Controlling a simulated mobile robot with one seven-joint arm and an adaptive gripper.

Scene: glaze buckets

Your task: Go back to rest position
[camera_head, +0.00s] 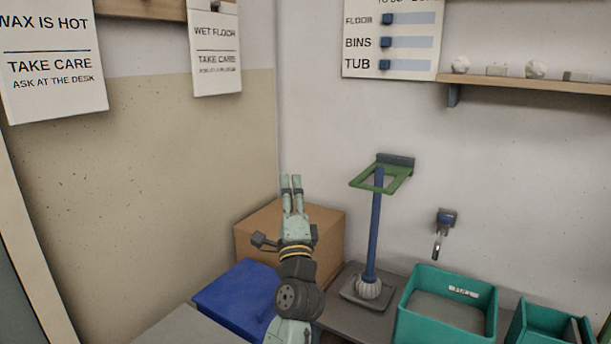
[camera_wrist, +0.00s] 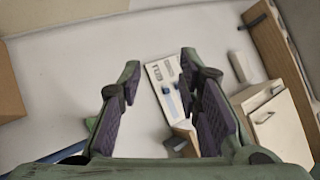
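My gripper (camera_head: 291,181) is raised in front of the corner of the room in the head view, with its fingers pointing up. In the wrist view my gripper (camera_wrist: 160,65) has its two purple-padded fingers apart, with nothing between them. It is open and empty. The wall and a white board (camera_wrist: 165,75) show in the gap beyond the fingers. The cardboard box (camera_head: 330,222) is behind my gripper in the head view, and my arm hides part of it.
A blue bin (camera_head: 232,297) is below left. A blue post (camera_head: 375,235) with a green square frame (camera_head: 363,181) stands right. Teal tubs (camera_head: 411,327) are lower right. A hook (camera_head: 446,218) and shelf (camera_head: 530,86) are on the right wall. Space above my gripper looks clear.

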